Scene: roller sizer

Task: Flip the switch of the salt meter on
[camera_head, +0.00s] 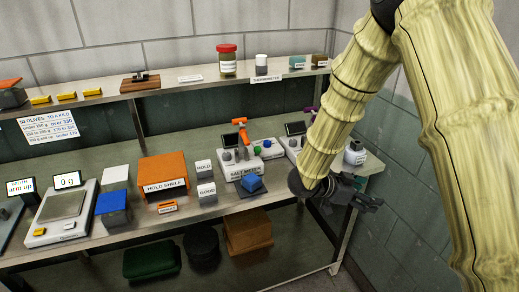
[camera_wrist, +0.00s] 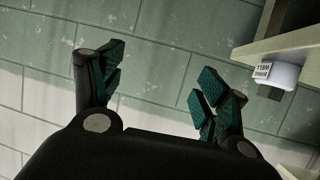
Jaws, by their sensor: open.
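The salt meter (camera_head: 236,165) is a white box with a dark screen, small dark knobs and a "SALT METER" label, standing on the lower shelf right of centre. An orange T-shaped piece stands up at its back. Its switch is too small to make out, so I cannot tell its position. My gripper (camera_head: 366,196) is to the right of the meter, past the shelf's right end, and well apart from it. In the wrist view my gripper (camera_wrist: 158,82) has its fingers spread with nothing between them. The meter does not show there.
A blue block (camera_head: 252,184) sits in front of the meter. A white jar (camera_head: 355,152) stands near the shelf's right end; it also shows in the wrist view (camera_wrist: 279,73). An orange hold shelf (camera_head: 163,170) and a scale (camera_head: 63,208) are further left. The tiled wall is close on the right.

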